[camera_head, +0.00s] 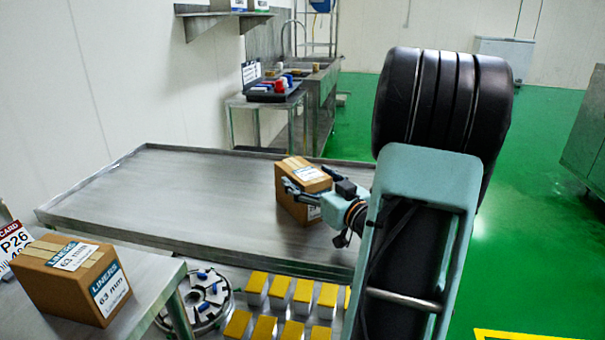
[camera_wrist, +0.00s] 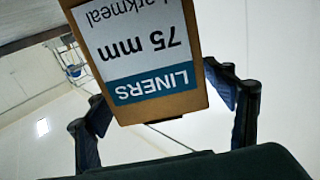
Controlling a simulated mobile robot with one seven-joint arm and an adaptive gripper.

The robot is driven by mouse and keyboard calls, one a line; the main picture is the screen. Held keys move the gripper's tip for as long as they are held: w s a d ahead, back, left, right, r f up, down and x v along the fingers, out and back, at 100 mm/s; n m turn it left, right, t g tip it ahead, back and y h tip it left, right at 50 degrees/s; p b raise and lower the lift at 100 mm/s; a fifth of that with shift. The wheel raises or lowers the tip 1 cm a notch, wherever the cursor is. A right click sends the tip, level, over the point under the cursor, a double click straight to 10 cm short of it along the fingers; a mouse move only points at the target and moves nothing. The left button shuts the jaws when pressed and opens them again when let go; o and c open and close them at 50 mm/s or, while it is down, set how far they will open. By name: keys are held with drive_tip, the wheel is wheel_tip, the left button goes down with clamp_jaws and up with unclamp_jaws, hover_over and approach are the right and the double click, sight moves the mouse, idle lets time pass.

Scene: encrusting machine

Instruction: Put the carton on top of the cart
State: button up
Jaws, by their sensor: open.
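A brown carton (camera_head: 291,211) labelled "LINERS 75 mm" is at the right part of a wide metal top with a raised rim (camera_head: 150,195), which looks like the cart's top. The carton seems to rest on it, but its underside is partly hidden. My gripper (camera_head: 302,193) reaches it from the right, and its fingers are spread at the carton. In the wrist view the carton (camera_wrist: 150,50) fills the upper middle, its label upside down, between the two open fingers of the gripper (camera_wrist: 165,95). Finger contact is not clear.
A second carton (camera_head: 70,278) labelled "LINERS 63 mm" stands on a metal table (camera_head: 145,290) at lower left. Several yellow-topped blocks (camera_head: 279,290) and a round fixture (camera_head: 203,300) are in front. A small table (camera_head: 255,103) stands behind. The metal top's left is clear.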

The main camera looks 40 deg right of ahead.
sight(319, 186)
drive_tip(key=shift+s+a, duration=0.2)
drive_tip(key=shift+s, duration=2.15)
